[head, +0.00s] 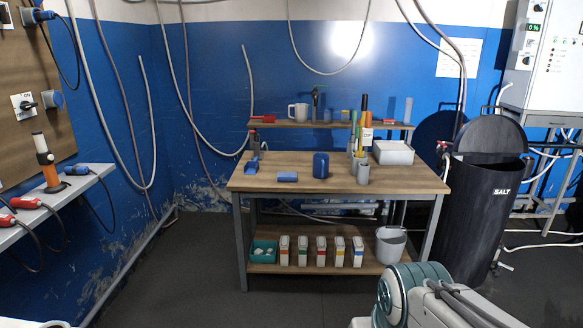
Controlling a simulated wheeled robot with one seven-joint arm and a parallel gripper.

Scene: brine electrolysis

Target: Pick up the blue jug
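The blue jug (321,166) stands upright on the wooden top of the workbench (400,182), near the middle. It looks like a small dark blue canister with a rounded body. Its handle is too small to make out clearly. Part of my arm shows at the bottom right, well in front of the bench. My gripper is not in view, and nothing of mine touches the jug.
A white box (393,153) sits further right. The black salt bin (482,210) stands beside the bench. Floor before the bench is clear at left.

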